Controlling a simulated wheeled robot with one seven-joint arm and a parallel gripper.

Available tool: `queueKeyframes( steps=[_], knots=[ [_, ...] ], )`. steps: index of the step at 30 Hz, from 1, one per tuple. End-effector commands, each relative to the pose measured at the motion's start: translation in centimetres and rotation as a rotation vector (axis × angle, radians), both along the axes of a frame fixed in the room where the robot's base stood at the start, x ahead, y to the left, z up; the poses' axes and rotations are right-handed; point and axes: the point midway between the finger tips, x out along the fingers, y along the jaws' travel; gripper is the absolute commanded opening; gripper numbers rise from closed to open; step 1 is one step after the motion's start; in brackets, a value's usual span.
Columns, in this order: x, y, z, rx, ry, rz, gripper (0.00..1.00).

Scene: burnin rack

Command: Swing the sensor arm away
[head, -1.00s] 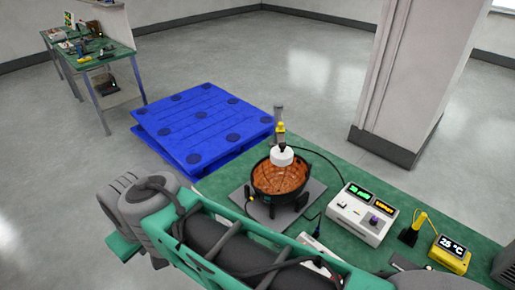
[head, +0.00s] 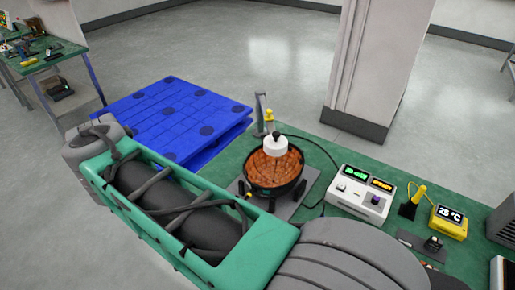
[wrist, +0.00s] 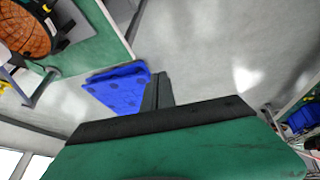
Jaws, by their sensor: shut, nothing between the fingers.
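A dark round bowl (head: 264,186) with an orange-brown, segmented inside stands on a grey plate (head: 313,178) on the green bench. A white cylinder with a dark knob (head: 275,147) sits over its far rim. Just behind are a grey upright post (head: 261,112) and a yellow part (head: 269,117); these seem to belong to the sensor arm, but the joint between them is not clear. My gripper (wrist: 157,88) is shut and empty in the wrist view, with the bowl (wrist: 27,30) at upper left, apart from it. The head view does not show my fingertips.
A white instrument box (head: 357,197) with lit displays stands right of the bowl, cabled towards it. A yellow 25 °C display (head: 448,221) is farther right. Blue pallets (head: 170,115) lie on the floor behind the bench; a pillar (head: 375,65) stands beyond. Open floor surrounds them.

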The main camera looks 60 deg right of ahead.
Motion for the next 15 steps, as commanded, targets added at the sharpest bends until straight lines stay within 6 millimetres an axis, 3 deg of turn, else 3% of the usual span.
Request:
queueKeyframes(
  steps=[1, 3, 6, 9, 10, 15],
  knots=[
    [0.1, -5.7, -1.6, -0.051, 0.007, -0.130, 0.00],
    [-1.4, -13.1, -1.4, -0.126, 0.028, -0.303, 0.00],
    [-5.4, -21.5, -1.2, -0.206, 0.076, -0.520, 0.00],
    [-9.2, -26.1, -0.7, -0.249, 0.119, -0.666, 0.00],
    [-10.0, -26.8, -0.6, -0.256, 0.128, -0.694, 0.00],
    [-11.2, -27.8, 0.1, -0.266, 0.141, -0.733, 0.00]
  ],
)
